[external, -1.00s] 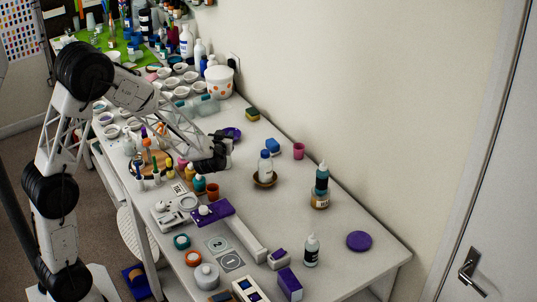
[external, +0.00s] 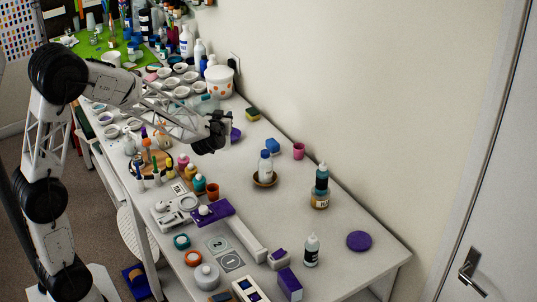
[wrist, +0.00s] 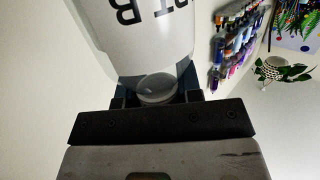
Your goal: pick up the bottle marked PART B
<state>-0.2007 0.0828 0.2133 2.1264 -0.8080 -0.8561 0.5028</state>
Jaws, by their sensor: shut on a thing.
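The bottle marked PART B (wrist: 145,45) fills the upper middle of the wrist view. It is white with large dark letters, of which "RT B" shows, upside down in the picture. Its clear rounded end sits between the fingers of my gripper (wrist: 158,95), which is shut on it. The held bottle cannot be made out clearly there.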

